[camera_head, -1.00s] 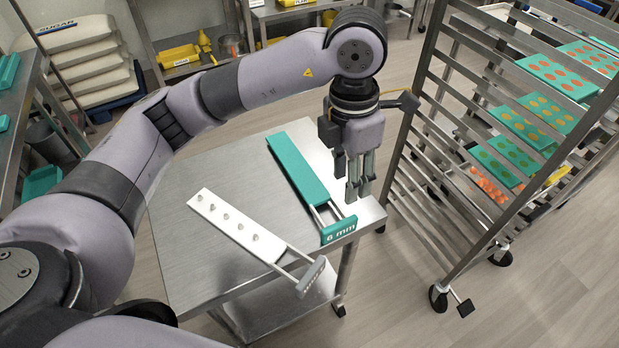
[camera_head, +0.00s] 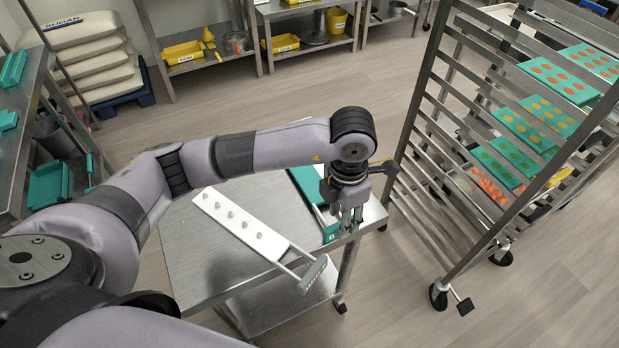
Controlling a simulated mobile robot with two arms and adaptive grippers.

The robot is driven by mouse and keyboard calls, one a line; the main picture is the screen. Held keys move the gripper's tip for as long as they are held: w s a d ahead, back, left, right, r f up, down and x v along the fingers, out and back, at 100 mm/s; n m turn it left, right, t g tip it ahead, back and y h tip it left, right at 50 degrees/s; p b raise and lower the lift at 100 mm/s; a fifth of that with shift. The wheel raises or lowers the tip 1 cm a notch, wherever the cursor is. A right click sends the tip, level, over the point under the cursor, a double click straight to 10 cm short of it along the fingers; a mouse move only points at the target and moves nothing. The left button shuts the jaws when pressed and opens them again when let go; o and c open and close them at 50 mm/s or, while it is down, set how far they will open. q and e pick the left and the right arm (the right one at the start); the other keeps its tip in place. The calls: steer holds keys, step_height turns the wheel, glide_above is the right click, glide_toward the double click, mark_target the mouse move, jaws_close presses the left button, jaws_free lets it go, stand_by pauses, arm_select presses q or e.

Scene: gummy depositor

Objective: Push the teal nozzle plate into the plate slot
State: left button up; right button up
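The teal nozzle plate (camera_head: 305,183) lies on a steel cart, its long body partly covered by my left arm. Its teal end handle with white lettering (camera_head: 331,234) is at the cart's right front edge, mostly hidden by my gripper. My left gripper (camera_head: 347,222) points down at this handle end, fingers low and close to it. I cannot tell whether the fingers touch or grip it, or how far apart they are. My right gripper is not in view. I cannot make out the plate slot.
A white nozzle plate (camera_head: 240,222) with several nozzles and a grey handle (camera_head: 312,274) lies beside the teal one on the cart (camera_head: 200,262). A tall rack (camera_head: 452,185) with teal trays stands close on the right. Open floor lies behind the cart.

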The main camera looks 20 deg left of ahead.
arm_select(q)
steer(key=shift+d+f, duration=0.1)
steer(key=shift+f, duration=1.7)
steer(key=shift+c, duration=0.6)
jaws_close()
steer(key=shift+w, duration=0.1)
